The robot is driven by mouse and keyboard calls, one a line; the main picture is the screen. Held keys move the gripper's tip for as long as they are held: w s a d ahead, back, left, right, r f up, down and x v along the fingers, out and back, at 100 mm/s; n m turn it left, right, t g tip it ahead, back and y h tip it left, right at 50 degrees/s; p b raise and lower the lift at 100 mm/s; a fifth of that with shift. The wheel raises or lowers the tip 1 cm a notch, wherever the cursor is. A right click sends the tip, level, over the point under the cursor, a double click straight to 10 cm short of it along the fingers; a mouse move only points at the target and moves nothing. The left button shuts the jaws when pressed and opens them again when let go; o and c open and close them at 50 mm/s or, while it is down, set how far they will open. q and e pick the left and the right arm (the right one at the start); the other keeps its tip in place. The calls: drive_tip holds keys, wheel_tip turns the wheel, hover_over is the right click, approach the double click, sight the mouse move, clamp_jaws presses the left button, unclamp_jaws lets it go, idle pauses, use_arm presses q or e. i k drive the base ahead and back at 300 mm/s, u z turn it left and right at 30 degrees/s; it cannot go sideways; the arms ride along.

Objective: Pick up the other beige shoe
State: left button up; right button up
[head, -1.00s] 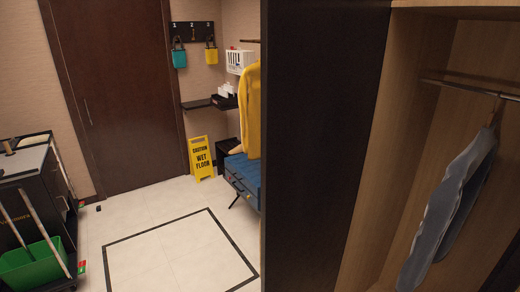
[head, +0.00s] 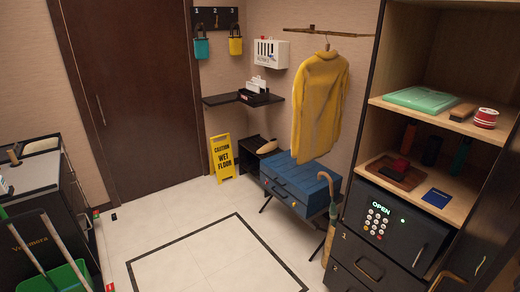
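A small beige item (head: 267,147), which looks like a shoe, sits at the top of a low black rack (head: 249,155) in the back corner. It is between the yellow wet-floor sign and the blue suitcase. It is small here, and its details are hard to make out. I see no second beige shoe. Neither of my grippers shows in the head view.
A blue suitcase (head: 298,188) rests on a folding stand under a yellow sweater (head: 320,100). A yellow wet-floor sign (head: 222,158) stands by the door. A cart (head: 45,215) is at left; a safe (head: 385,225) is at right. The middle floor is clear.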

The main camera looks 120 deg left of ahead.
sight(272, 145)
drive_tip(key=u, duration=4.1)
drive_tip(key=i, duration=3.5)
drive_tip(key=z, duration=0.5)
